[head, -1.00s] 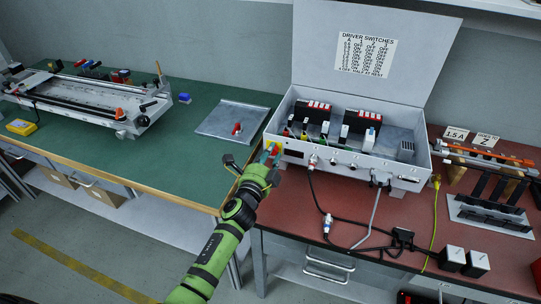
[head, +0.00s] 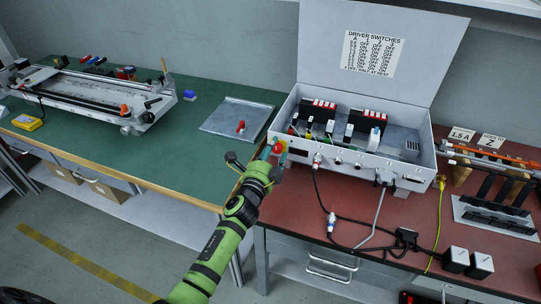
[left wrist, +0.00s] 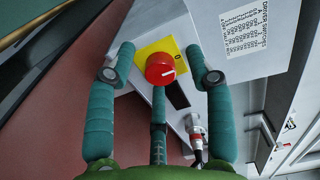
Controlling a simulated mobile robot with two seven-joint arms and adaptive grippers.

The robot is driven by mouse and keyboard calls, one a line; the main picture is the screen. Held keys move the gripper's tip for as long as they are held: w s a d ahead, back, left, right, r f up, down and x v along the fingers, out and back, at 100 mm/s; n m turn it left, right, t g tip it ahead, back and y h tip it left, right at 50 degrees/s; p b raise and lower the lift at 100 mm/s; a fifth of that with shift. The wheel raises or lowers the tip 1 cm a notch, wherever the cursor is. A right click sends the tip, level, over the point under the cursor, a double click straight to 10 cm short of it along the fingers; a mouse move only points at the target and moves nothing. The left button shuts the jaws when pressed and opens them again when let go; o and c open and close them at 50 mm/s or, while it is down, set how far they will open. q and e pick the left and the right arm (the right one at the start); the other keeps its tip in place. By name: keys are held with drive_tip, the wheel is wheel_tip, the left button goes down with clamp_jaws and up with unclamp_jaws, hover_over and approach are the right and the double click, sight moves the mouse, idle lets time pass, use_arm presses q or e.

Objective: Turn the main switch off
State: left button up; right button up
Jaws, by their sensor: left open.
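The main switch is a red round knob with a white mark on a yellow plate, on the left end of the grey control box's front. It shows in the left wrist view (left wrist: 158,70) and partly in the head view (head: 279,147). Its white mark lies roughly sideways in the left wrist view; I cannot tell its setting. My left gripper (head: 256,163) is open at the box's front left corner. In the left wrist view its green fingers spread around the knob on both sides and below, with no clear contact. My right gripper is out of view.
The open control box (head: 345,172) stands on the red-brown bench, its lid raised with a switch chart (head: 371,54). Black cables (head: 325,205) plug in right of the switch. A grey tray (head: 225,120) and a linear gantry (head: 90,98) occupy the green bench.

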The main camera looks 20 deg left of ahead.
use_arm(q)
drive_tip(key=s, duration=1.2)
drive_tip(key=shift+a, duration=0.3)
